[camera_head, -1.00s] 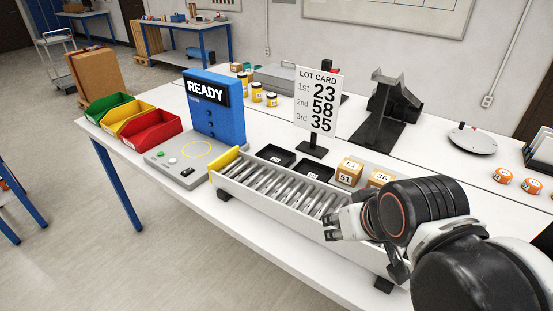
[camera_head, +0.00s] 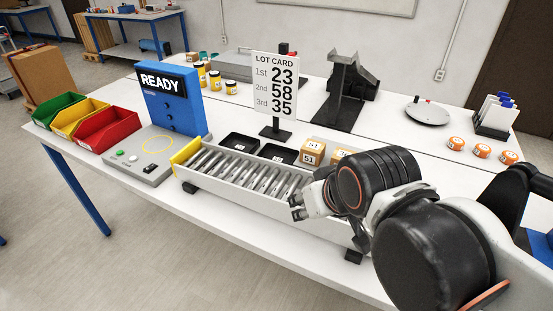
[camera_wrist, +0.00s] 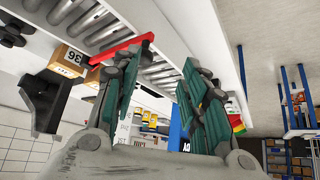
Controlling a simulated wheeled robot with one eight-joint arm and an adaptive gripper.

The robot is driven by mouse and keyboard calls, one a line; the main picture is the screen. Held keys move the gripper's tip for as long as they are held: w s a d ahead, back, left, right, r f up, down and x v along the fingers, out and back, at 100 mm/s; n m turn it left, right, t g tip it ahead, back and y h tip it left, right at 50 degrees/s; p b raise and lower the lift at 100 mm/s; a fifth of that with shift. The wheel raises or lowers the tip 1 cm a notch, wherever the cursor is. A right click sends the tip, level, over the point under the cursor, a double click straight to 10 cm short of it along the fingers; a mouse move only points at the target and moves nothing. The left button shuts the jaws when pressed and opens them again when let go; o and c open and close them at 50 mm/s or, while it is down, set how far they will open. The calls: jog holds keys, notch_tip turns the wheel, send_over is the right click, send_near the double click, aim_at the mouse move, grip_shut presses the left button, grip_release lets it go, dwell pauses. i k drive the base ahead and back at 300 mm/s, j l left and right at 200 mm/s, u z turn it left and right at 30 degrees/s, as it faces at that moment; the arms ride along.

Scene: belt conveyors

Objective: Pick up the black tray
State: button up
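Two small shallow black trays lie on the white table behind the roller conveyor, a left one (camera_head: 239,143) and a right one (camera_head: 278,153). Both look empty in the head view. My gripper (camera_head: 296,207) is above the right part of the conveyor, in front of and apart from both trays. In the wrist view my gripper (camera_wrist: 160,65) has its two fingers spread, with nothing between them. I cannot make out either tray in the wrist view.
The roller conveyor (camera_head: 188,172) lies between my gripper and the trays. A lot card (camera_head: 274,84) on a black stand rises behind them. A numbered orange box (camera_head: 312,153) stands right of the trays. A blue READY panel (camera_head: 174,105) stands at left.

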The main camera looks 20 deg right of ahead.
aim_at(278, 153)
jog(key=i+j+z, duration=0.2)
jog(key=i+j, duration=0.25)
jog(key=i+j+z, duration=0.15)
jog(key=i+j, duration=0.25)
jog(key=j, duration=0.2)
jog(key=k+j+u, duration=0.2)
jog(key=i+l+z, duration=0.2)
